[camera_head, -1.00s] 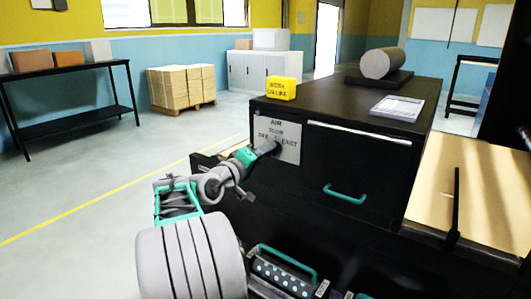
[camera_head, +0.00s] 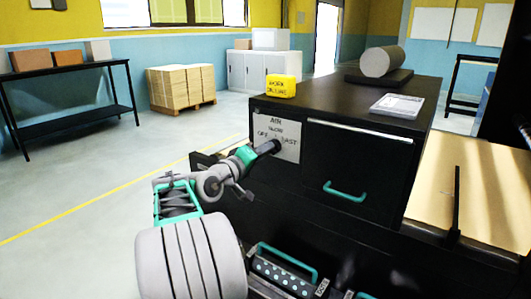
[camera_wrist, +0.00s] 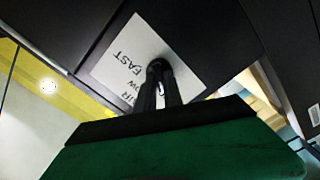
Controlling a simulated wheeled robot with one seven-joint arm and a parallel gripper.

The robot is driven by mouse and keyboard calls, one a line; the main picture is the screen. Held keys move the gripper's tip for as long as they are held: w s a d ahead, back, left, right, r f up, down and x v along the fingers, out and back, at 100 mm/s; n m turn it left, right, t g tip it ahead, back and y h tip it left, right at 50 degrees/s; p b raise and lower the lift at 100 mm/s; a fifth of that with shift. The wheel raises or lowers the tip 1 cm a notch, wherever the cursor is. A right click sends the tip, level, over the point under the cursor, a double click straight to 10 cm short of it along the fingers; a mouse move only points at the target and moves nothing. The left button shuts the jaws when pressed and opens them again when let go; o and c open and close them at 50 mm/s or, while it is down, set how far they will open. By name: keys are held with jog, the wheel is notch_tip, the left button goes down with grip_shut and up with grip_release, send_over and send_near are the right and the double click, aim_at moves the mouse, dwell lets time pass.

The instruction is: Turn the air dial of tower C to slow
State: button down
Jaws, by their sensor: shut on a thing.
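The air label plate (camera_head: 287,149) is a white sheet on the front of the dark cabinet, marked AIR, SLOW, OFF and FAST. My gripper (camera_head: 275,146) reaches the plate's lower middle from the left. In the wrist view my gripper (camera_wrist: 158,67) has its two dark fingers closed together at the plate, on the dark dial. The dial is mostly hidden by the fingers, and I cannot tell which mark it points to. No tower letter is readable.
A teal-handled drawer (camera_head: 365,170) is right of the plate. A yellow block (camera_head: 281,86), a paper pad (camera_head: 397,106) and a grey roll (camera_head: 382,62) sit on the cabinet top. A wooden surface (camera_head: 480,190) lies to the right. Open floor (camera_head: 70,200) lies left.

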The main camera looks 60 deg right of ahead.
jog(key=shift+s+f+m+b, duration=0.1)
jog(key=shift+m+b, duration=2.75)
jog(key=shift+b, duration=0.8)
jog(key=shift+s+f+m+b, duration=0.1)
jog(key=shift+m+b, duration=2.75)
jog(key=shift+b, duration=0.75)
jog(key=shift+r, duration=0.1)
jog(key=c, duration=1.5)
grip_release()
jog(key=shift+a+r, duration=0.1)
jog(key=shift+r, duration=0.05)
jog(key=shift+o, duration=0.2)
jog(key=w+a, duration=0.1)
jog(key=a, duration=0.6)
jog(key=shift+w+a, duration=0.15)
jog(key=shift+a, duration=0.2)
